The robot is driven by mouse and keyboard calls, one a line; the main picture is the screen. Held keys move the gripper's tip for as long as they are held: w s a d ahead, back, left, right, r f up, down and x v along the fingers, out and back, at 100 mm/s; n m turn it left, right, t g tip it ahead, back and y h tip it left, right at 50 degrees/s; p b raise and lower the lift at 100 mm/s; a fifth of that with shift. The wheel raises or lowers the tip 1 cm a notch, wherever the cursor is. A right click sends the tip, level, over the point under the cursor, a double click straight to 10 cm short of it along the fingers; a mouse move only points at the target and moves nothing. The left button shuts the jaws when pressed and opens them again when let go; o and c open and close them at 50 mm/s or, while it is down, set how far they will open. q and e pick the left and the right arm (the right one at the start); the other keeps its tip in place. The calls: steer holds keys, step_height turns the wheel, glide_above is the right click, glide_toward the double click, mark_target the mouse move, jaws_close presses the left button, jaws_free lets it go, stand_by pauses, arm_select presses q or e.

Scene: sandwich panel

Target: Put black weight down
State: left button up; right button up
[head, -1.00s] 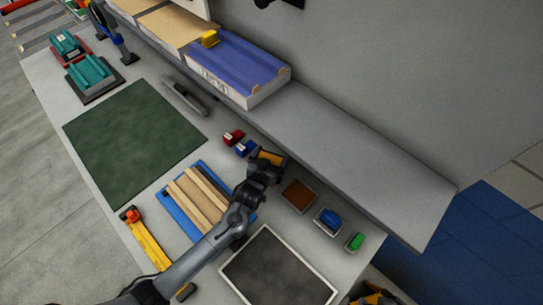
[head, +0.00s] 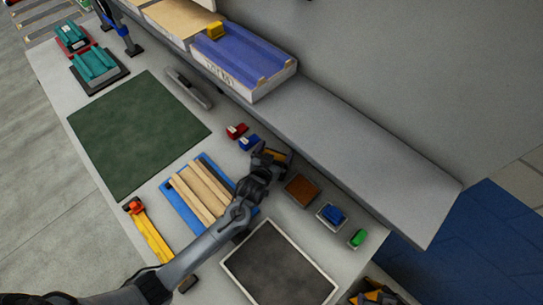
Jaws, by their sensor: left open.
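My left gripper (head: 268,158) is open at the back of the table, at a small tray with orange-brown content (head: 279,153). The gripper and wrist partly cover that tray, and I cannot tell whether they touch it. I cannot make out a black weight at the fingertips. A small dark block (head: 188,284) lies at the front edge beside my left forearm; I cannot tell whether it is the weight. My right gripper is not in view.
Small trays hold brown (head: 302,190), blue (head: 332,215) and green (head: 358,238) items at right. Wooden strips (head: 202,190) lie on a blue board. A grey shelf (head: 370,140) overhangs behind. The green mat (head: 138,132) is clear.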

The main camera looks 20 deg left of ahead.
arm_select(q)
steer(key=shift+a+f, duration=0.1)
steer(key=r+p+v, duration=0.1)
steer(key=v, duration=1.1)
steer(key=shift+r+p, duration=0.1)
steer(key=shift+p, duration=0.2)
